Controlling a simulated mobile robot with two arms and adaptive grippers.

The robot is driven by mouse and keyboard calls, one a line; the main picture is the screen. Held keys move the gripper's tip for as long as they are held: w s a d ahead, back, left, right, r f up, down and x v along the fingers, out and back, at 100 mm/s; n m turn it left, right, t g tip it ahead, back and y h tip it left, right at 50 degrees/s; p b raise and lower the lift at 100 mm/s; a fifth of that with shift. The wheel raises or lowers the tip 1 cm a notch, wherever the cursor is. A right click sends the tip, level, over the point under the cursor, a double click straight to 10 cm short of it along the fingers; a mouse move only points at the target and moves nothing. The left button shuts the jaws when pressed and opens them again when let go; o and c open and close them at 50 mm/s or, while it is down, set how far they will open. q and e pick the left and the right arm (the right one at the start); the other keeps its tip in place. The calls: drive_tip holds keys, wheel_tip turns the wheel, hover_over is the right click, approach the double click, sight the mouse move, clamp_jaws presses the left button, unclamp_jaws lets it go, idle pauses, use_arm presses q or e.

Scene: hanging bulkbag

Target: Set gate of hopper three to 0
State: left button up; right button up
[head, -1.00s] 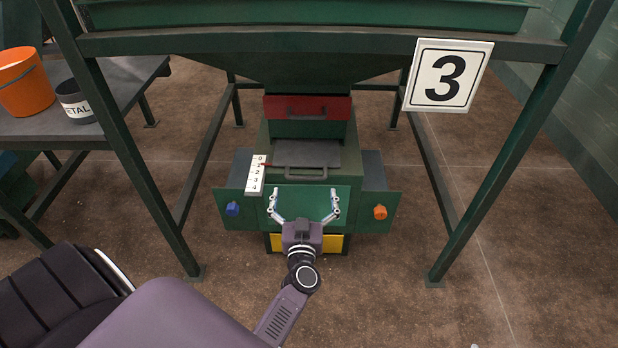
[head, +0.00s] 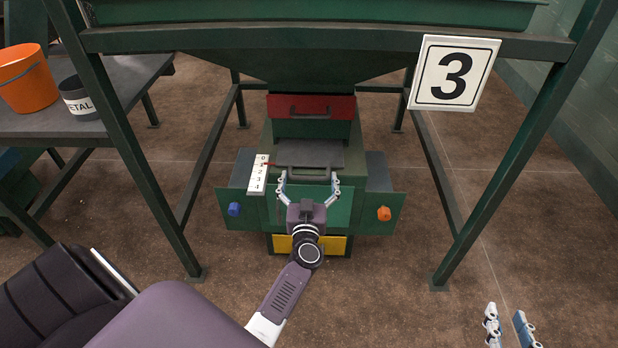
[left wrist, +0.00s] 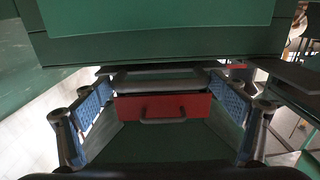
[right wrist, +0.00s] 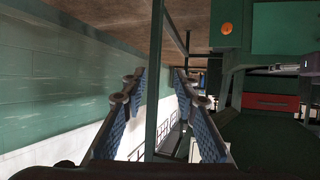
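The hopper three gate is a grey plate (head: 309,155) with a bar handle (head: 303,176), below the hopper in the head view. A white scale (head: 259,174) numbered down to 4 stands left of it; its red pointer (head: 267,164) sits just below 0, around the 1 mark. My left gripper (head: 308,183) is open at the handle, one finger near each end. In the left wrist view the grey handle bar (left wrist: 165,82) lies between the open fingers; contact cannot be told. My right gripper (head: 508,325) is open and empty at lower right, away from the hopper.
A red upper gate (head: 312,106) with its own handle is above the grey one. Blue (head: 234,209) and orange (head: 384,213) knobs flank the green box. Green frame legs (head: 505,180) stand either side. A table with an orange bucket (head: 25,80) is at left.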

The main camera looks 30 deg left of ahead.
sight(310, 166)
use_arm(q)
drive_tip(key=c, duration=1)
drive_tip(key=shift+x, duration=2)
drive_tip(key=shift+r, duration=0.15)
use_arm(e)
drive_tip(key=shift+s+d+f+g+h, duration=0.15)
drive_tip(key=shift+s+d+f+g, duration=0.15)
drive_tip(key=shift+s+f, duration=0.2)
drive_tip(key=shift+s+d+f+g+h, duration=0.15)
drive_tip(key=shift+s+f+g, duration=0.25)
drive_tip(key=shift+f, duration=0.2)
use_arm(q)
drive_tip(key=o, duration=1.5)
drive_tip(key=shift+w, duration=0.15)
use_arm(e)
drive_tip(key=shift+w+a, duration=0.1)
drive_tip(key=shift+w, duration=0.05)
